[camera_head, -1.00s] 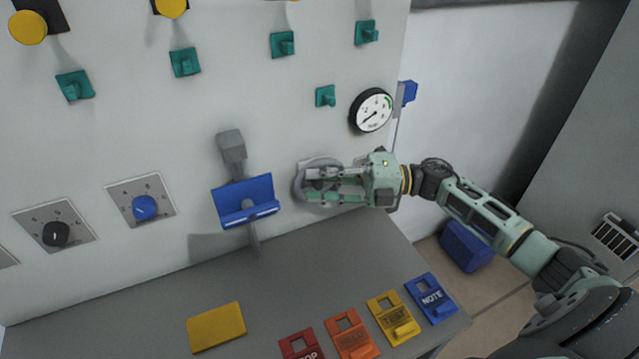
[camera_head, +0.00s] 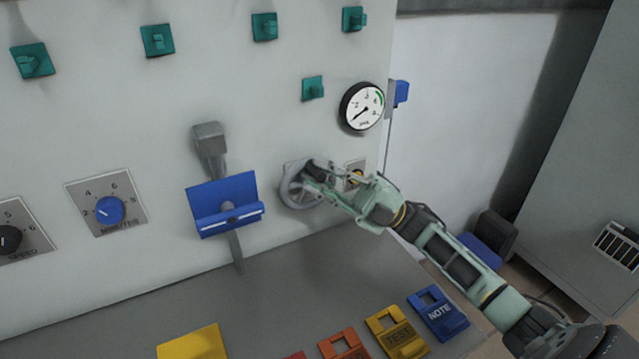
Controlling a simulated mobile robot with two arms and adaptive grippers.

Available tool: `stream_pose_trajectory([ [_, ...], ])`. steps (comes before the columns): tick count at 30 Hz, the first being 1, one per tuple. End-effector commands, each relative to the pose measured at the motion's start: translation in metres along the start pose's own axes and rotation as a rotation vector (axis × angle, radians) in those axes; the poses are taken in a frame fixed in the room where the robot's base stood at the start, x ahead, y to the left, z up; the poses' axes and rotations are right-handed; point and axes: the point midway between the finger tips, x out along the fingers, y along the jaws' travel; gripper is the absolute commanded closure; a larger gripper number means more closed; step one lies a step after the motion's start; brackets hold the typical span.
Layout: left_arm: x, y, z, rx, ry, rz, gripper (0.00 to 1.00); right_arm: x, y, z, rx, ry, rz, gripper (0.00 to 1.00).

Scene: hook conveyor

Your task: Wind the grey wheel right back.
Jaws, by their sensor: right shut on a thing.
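The grey wheel (camera_head: 289,188) is a round handwheel on the white panel, right of the blue bracket. My right gripper (camera_head: 313,178) reaches in from the right and is shut on the wheel's rim at its right side, covering part of the wheel. A round white gauge (camera_head: 362,107) sits above and right of the wheel; its needle points to the lower left, away from the green band. My left gripper is not in view.
A blue bracket (camera_head: 222,206) on a grey lever sticks out left of the wheel. A blue dial (camera_head: 110,210) is at left. Coloured tags (camera_head: 439,312) and a yellow pad (camera_head: 195,343) lie on the grey shelf (camera_head: 300,285).

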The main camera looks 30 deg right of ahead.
Motion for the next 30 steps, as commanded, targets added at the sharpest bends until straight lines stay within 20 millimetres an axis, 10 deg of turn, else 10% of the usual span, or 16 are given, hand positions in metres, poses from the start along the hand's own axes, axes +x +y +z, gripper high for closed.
stream_pose_trajectory([
  [15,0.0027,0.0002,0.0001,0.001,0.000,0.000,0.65,-0.0002,0.0065,0.0013,0.003,-0.002,0.031,1.00],
  [16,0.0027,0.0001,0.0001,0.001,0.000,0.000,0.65,-0.0001,0.0066,0.0013,0.002,-0.002,0.031,0.79],
  [20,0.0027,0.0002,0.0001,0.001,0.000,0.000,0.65,0.0000,0.0061,0.0012,0.003,-0.001,0.030,0.67],
  [30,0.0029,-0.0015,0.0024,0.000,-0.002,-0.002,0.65,-0.0016,0.0030,0.0009,0.007,-0.001,0.025,0.65],
])
